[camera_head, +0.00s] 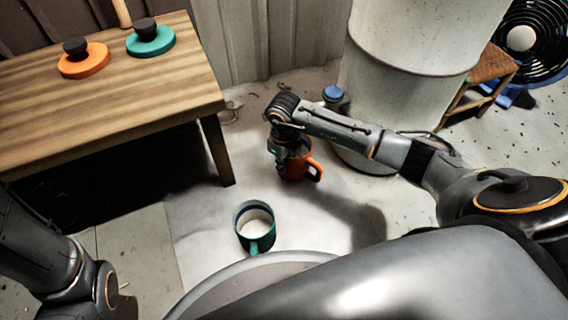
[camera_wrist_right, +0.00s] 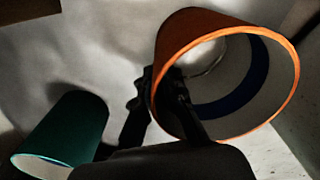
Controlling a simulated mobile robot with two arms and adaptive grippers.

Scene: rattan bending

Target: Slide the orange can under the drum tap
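The orange can (camera_head: 298,167) is a mug-like can with a handle on its right. It stands upright on the pale floor, left of the big drum (camera_head: 395,110). A blue-topped fitting (camera_head: 333,94) shows at the drum's lower left side and may be the tap. My right gripper (camera_head: 283,150) points down at the can's near left rim. In the right wrist view its fingers (camera_wrist_right: 158,95) lie either side of the left wall of the orange can (camera_wrist_right: 228,85), one over the mouth. Whether they press on the wall is unclear. My left gripper is out of view.
A teal can (camera_head: 256,225) stands nearer, left of the orange can. A wooden table (camera_head: 110,95) at left holds an orange disc (camera_head: 84,62) and a teal disc (camera_head: 152,40), both black-knobbed. A stool (camera_head: 490,70) and fan (camera_head: 520,45) stand right of the drum.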

